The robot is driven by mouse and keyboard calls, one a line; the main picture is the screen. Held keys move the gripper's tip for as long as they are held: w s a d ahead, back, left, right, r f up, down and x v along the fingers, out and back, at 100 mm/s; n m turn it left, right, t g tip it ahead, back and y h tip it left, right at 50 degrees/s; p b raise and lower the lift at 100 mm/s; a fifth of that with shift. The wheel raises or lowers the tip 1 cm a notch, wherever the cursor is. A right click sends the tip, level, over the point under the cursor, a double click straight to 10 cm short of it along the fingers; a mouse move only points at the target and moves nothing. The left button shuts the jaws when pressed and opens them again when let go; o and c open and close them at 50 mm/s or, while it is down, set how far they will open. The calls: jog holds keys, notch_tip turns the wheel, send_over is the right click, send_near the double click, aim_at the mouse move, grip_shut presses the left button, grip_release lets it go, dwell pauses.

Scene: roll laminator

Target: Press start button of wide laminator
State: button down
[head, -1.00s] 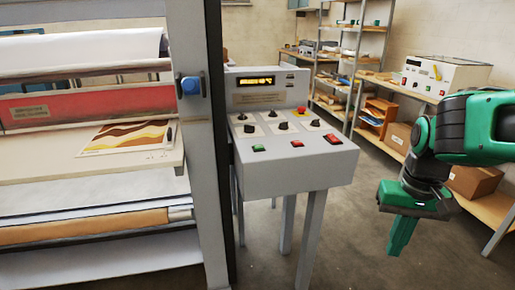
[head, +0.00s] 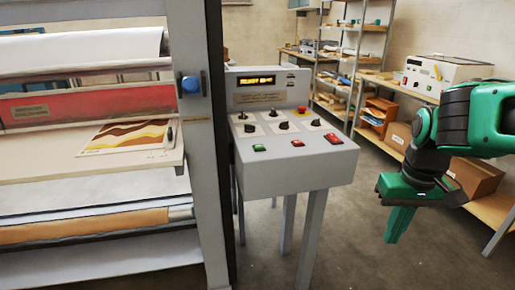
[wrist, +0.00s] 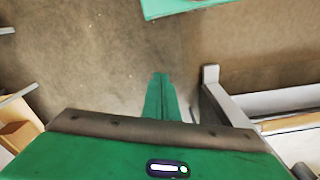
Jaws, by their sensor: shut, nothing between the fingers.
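The wide laminator (head: 90,107) fills the left of the head view, with a patterned sheet (head: 128,136) on its feed table. Its grey control console (head: 290,178) stands on legs at the centre. The console front has a green button (head: 260,148) at left and two red buttons, one in the middle (head: 298,143) and one at right (head: 333,138). Several black knobs and a red stop button on yellow (head: 302,109) sit behind them. My gripper (head: 398,228) is shut and empty, pointing down, right of the console and apart from it. In the wrist view its fingers (wrist: 160,98) are together over the floor.
A blue knob (head: 191,85) is on the laminator's grey upright. Metal shelves (head: 350,60) and a bench with a smaller white machine (head: 440,77) and cardboard boxes (head: 474,177) stand at right. Floor between console and bench is clear.

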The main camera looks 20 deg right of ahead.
jog(key=w+r+n+t, duration=0.2)
jog(key=w+r+n, duration=0.2)
jog(key=w+n, duration=0.6)
notch_tip(320, 180, up, 12)
jog(key=n+t, duration=0.7)
jog(key=n, duration=1.5)
send_over(260, 147)
jog(key=shift+r+y, duration=0.1)
jog(key=shift+y, duration=0.2)
jog(key=shift+f, duration=4.45)
jog(key=shift+f, duration=0.1)
jog(key=shift+s+f, duration=0.15)
jog(key=shift+f, duration=0.1)
